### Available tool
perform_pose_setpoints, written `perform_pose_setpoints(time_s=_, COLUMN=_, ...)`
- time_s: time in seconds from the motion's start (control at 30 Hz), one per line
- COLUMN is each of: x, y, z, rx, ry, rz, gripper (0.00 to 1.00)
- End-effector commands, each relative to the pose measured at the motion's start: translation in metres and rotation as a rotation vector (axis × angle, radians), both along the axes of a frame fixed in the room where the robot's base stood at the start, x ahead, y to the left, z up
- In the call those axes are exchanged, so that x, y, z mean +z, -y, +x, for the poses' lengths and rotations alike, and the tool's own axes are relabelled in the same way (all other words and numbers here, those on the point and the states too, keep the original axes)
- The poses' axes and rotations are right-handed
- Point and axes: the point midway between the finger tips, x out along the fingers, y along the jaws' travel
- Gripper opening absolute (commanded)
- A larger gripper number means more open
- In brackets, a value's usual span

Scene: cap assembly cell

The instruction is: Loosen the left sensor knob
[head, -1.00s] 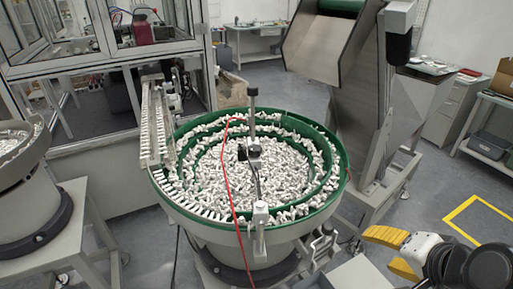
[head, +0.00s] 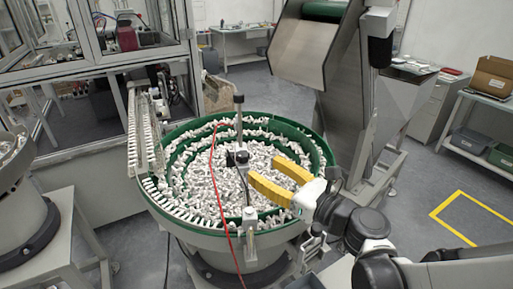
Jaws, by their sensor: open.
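The sensor stands on a vertical post (head: 238,125) above the green bowl feeder (head: 318,140). My gripper (head: 262,174), with yellow fingers, is open and reaches in from the right over the bowl. Its fingertips point left toward the post, close to the clamp block. I cannot tell whether they touch it. Nothing shows between the fingers except white caps in the bowl behind.
A red cable (head: 218,190) hangs from the sensor over the bowl's front. A second clamp (head: 249,218) stands on the front rim. A steel hopper chute (head: 335,80) rises behind at right. A linear track (head: 147,135) runs along the left. Floor at right is open.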

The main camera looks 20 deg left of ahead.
Motion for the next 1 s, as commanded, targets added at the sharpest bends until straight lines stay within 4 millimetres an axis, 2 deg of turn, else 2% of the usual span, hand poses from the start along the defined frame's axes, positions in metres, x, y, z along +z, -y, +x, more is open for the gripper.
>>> perform_pose_setpoints(time_s=0.2, x=-0.002, y=-0.042, z=0.019, rx=0.003, ry=0.002, rz=-0.002, gripper=0.55)
perform_pose_setpoints(time_s=0.4, x=-0.001, y=-0.068, z=0.031, rx=0.002, ry=0.003, rz=-0.003, gripper=0.55)
perform_pose_setpoints(time_s=0.57, x=0.0, y=-0.076, z=0.035, rx=0.0, ry=0.003, rz=-0.003, gripper=0.55)
perform_pose_setpoints(time_s=0.8, x=0.0, y=-0.077, z=0.035, rx=0.0, ry=0.004, rz=-0.004, gripper=0.55)
perform_pose_setpoints(time_s=0.83, x=0.0, y=-0.077, z=0.035, rx=0.0, ry=0.004, rz=-0.004, gripper=0.5)
perform_pose_setpoints(time_s=1.0, x=0.0, y=-0.077, z=0.035, rx=0.0, ry=0.004, rz=-0.004, gripper=0.01)
